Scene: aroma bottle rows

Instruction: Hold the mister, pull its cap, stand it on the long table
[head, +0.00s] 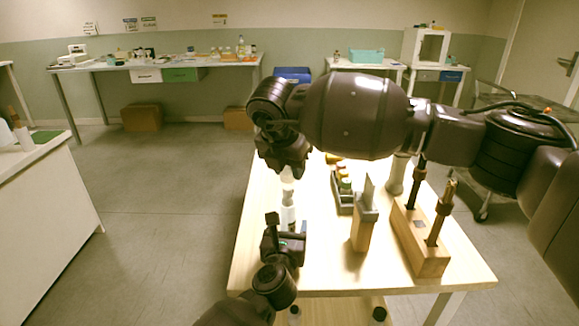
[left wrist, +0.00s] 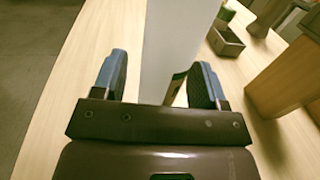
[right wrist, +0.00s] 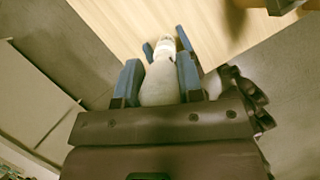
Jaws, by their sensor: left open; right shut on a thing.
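The pale mister (head: 288,214) shows in the head view as a slim upright shape between my two grippers. My right gripper (head: 286,172) is above, pointing down and shut on the mister's upper part. In the right wrist view the pale piece (right wrist: 160,85) between the blue fingers narrows to a white banded end. I cannot tell where the cap joins the body. My left gripper (head: 284,236) is lower and open. In the left wrist view a wide pale surface (left wrist: 178,50) lies between its fingers. The mister's foot is hidden.
The long wooden table (head: 320,268) carries a wooden stand with dark posts (head: 428,258), a wooden block (head: 362,230) and a grey tray of small bottles (head: 343,195), all right of the mister. The table's left edge is close. Benches stand along the back wall.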

